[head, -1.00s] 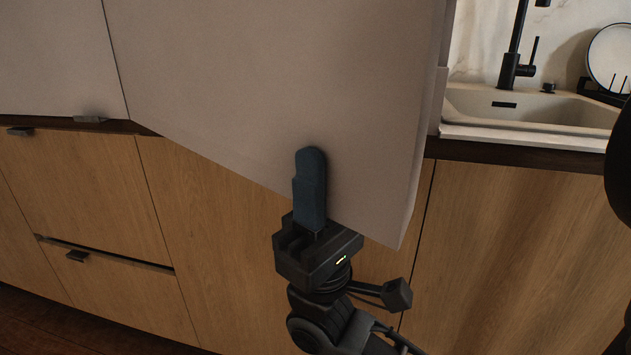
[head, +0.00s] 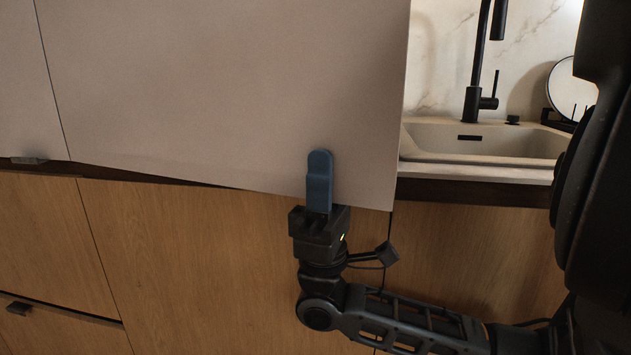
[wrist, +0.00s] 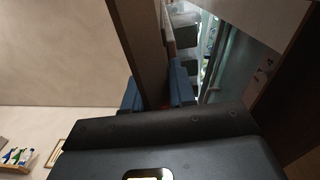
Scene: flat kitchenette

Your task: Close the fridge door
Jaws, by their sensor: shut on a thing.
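The fridge door (head: 225,90) is a large light-beige panel filling the upper left and middle of the head view. It still stands at a slight angle, and its lower edge slopes down to the right. My gripper (head: 319,165) is at the lower right of the door, with one blue finger against its outer face. In the wrist view, the blue fingers of my gripper (wrist: 157,92) lie on either side of the edge of the door (wrist: 140,40). The lit fridge interior (wrist: 215,60) shows right of the door through a gap.
Wooden cabinet fronts (head: 190,265) lie below the door. A second beige panel (head: 25,90) with a small handle is at the left. A sink (head: 480,145) with a black tap (head: 480,70) is at the right, with a round plate (head: 572,90) beside it.

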